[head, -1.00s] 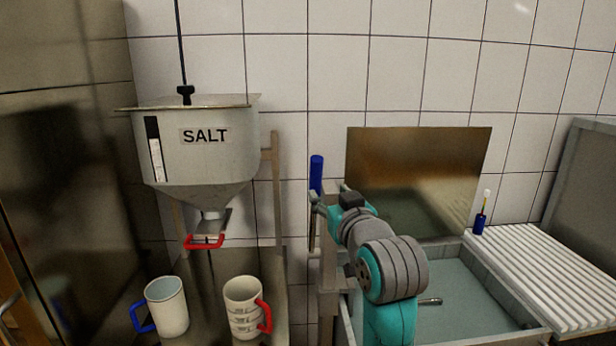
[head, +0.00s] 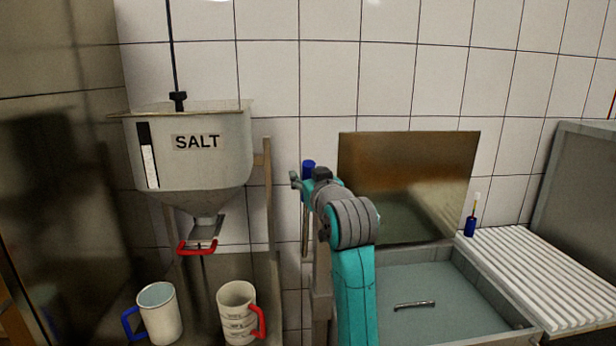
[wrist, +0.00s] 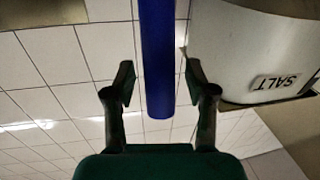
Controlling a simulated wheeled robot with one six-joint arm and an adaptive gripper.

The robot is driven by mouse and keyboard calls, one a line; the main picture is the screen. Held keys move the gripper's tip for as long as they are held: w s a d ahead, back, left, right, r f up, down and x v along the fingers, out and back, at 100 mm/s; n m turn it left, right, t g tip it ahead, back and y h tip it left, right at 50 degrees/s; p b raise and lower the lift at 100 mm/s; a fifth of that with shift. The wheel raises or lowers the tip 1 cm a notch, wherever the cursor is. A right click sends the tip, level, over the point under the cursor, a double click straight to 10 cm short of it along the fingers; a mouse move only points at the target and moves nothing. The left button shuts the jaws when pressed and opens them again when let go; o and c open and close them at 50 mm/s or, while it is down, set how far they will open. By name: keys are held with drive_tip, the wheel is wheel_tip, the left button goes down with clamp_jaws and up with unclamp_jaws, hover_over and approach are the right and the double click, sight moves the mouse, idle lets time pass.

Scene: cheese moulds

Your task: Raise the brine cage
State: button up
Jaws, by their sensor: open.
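A blue upright handle (head: 308,165) stands on a thin post left of the brine basin (head: 385,284), partly hidden behind my gripper. My gripper (head: 297,184) is at the handle's height. In the wrist view, the blue handle (wrist: 157,50) stands between the two spread fingers of my gripper (wrist: 160,84), with a gap visible on each side. The fingers are open and hold nothing. The basin holds grey-green liquid, with a short metal bar (head: 414,305) showing in it. I cannot make out a cage clearly; my arm covers part of the basin.
A salt hopper (head: 192,160) with a red handle (head: 197,247) hangs at left. Below it stand a blue-handled mug (head: 160,315) and a red-handled jug (head: 235,310). A brown panel (head: 410,185) is behind the basin. A white ribbed drainboard (head: 540,270) with a small blue-handled tool (head: 470,226) is right.

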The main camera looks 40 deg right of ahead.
drive_tip(key=shift+w+d, duration=0.1)
drive_tip(key=shift+w, duration=0.1)
clamp_jaws()
drive_tip(key=shift+f, duration=0.15)
